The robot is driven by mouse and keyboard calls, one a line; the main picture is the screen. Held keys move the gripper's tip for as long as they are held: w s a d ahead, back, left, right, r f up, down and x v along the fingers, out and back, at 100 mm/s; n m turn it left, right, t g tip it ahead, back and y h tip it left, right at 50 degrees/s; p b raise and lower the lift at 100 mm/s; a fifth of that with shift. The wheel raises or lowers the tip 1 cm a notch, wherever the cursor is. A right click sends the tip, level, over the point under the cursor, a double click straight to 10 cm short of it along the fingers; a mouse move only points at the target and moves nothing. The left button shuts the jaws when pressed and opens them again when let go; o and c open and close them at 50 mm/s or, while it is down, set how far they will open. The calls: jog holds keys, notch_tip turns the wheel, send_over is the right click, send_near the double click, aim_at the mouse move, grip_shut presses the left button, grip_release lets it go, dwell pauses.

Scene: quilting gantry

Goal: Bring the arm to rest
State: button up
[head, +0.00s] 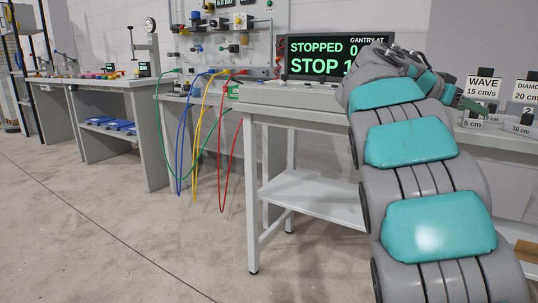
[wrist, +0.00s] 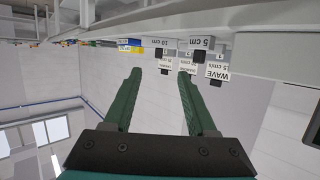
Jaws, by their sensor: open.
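My gripper (wrist: 160,75) shows in the wrist view as two green fingers set well apart, with nothing between them; it is open. In the head view my grey and teal arm rises on the right and bends over at the top, and the green gripper (head: 468,103) points to the right near the labelled blocks. The wrist view is upside down, with the table edge along its top. Whether the gripper touches anything there cannot be told.
A black display (head: 318,55) reads STOPPED and STOP. Signs such as WAVE (head: 482,88) and DIAMO (head: 526,91) stand on the white table (head: 300,118). Coloured cables (head: 197,140) hang from a panel. A grey workbench (head: 110,82) stands left. The floor at front left is clear.

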jog(key=s+a+f+n+g+y+p, duration=0.1)
jog(key=s+a+f+n+y, duration=0.3)
jog(key=s+a+f, duration=0.5)
jog(key=s+a+f+n+g+y+p, duration=0.1)
jog(key=s+a+f+n+y, duration=0.4)
jog(key=s+a+f, duration=0.5)
jog(key=s+a+f+n+g+y+p, duration=0.1)
jog(key=s+a+f+n+y, duration=0.4)
jog(key=s+f, duration=1.2)
jog(key=s+a+n+g, duration=0.1)
jog(key=s+a, duration=0.1)
jog(key=a, duration=0.2)
jog(key=shift+s+a+f+g, duration=0.25)
jog(key=shift+s+f+g, duration=0.1)
jog(key=shift+s+g, duration=0.05)
